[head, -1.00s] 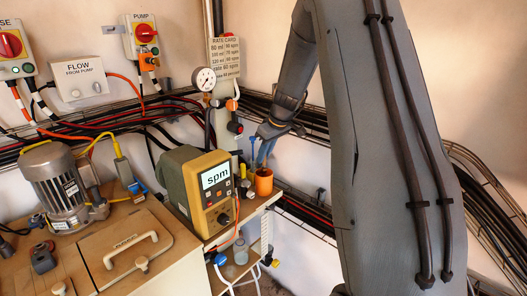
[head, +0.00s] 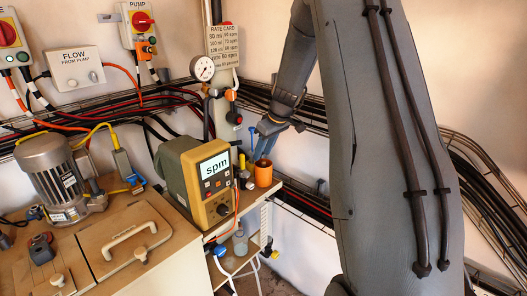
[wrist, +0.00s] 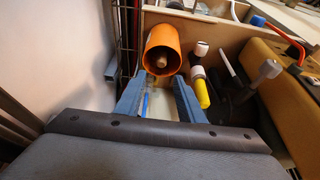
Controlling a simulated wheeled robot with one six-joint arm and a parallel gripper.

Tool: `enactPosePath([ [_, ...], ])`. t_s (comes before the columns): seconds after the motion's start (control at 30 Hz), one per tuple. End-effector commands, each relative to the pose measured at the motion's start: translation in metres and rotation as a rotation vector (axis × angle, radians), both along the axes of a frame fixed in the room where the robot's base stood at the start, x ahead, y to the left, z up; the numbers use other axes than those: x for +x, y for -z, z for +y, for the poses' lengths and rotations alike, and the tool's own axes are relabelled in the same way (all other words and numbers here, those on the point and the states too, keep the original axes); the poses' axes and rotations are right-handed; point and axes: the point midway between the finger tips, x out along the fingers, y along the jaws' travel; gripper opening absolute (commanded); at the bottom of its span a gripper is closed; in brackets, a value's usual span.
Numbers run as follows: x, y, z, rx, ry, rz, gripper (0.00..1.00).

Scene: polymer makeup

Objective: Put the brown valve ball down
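My gripper (head: 261,154) hangs over the small shelf at the right end of the bench, its blue fingers just above and beside an orange cup (head: 263,174). In the wrist view the two fingers of my gripper (wrist: 161,82) stand apart, with pale shelf surface showing between them. The orange cup (wrist: 157,39) lies just beyond the fingertips, its open mouth facing the camera. A small brown rounded thing (wrist: 161,61), likely the brown valve ball, shows inside the cup; the rim and shadow hide part of it.
A yellow-green meter reading "spm" (head: 215,168) stands left of the cup. Small bottles and tools, one with a yellow part (wrist: 202,93), stand close beside the cup. A grey motor (head: 55,178) and a handled lid (head: 125,238) are farther left. Cables run along the wall behind.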

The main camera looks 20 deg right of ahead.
Motion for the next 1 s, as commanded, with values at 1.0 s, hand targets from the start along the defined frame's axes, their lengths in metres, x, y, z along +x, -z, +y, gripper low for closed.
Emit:
enactPosePath([
  [1.0, 0.000, -0.068, 0.000, 0.000, 0.000, -0.002, 0.35],
])
